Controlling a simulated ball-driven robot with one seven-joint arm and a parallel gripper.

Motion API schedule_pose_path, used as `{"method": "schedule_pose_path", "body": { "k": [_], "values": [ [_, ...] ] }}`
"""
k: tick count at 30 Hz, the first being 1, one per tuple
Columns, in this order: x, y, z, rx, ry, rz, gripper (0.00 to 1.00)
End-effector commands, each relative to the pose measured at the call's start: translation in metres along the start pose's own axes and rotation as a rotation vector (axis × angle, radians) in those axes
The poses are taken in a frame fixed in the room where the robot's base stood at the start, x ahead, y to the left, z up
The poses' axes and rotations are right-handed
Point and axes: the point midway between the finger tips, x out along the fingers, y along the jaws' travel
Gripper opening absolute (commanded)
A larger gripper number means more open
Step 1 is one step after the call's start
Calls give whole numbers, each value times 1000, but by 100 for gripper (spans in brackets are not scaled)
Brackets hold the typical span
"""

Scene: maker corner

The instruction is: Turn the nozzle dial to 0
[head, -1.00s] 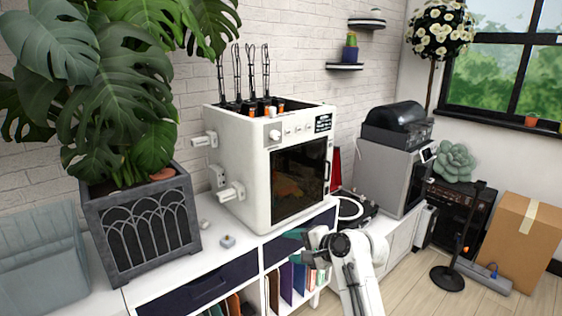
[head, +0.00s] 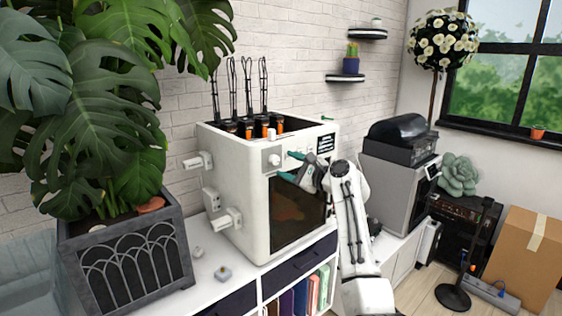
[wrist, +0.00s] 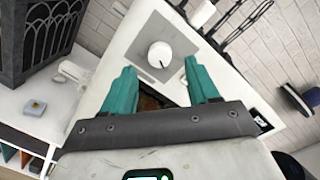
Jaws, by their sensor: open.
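The white box-shaped machine (head: 240,170) stands on the white shelf unit, with dials along the top of its front. A large white round dial (head: 274,160) sits at the left of that row. In the wrist view a white dial (wrist: 160,54) on a grey square plate shows just beyond my fingertips, between them. Its label and any pointer setting are too small to read. My gripper (head: 290,166) is open, its two teal fingers apart and empty, close to the machine's front and right of the large dial. It hides the other dials. The gripper also fills the lower wrist view (wrist: 160,80).
A large leafy plant in a grey planter (head: 130,255) stands at left. Black upright tools and orange-topped items (head: 268,130) stand in the machine's top. White side fittings (head: 198,161) stick out at its left. A grey machine (head: 395,185) stands at right.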

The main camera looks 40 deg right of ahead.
Motion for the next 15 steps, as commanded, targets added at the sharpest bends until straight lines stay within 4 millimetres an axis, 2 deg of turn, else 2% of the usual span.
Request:
{"method": "schedule_pose_path", "body": {
  "k": [6, 15],
  "values": [
    [26, 0, 0, 1, 0, 1, 60],
    [38, 0, 0, -1, 1, 0, 60]
  ]
}}
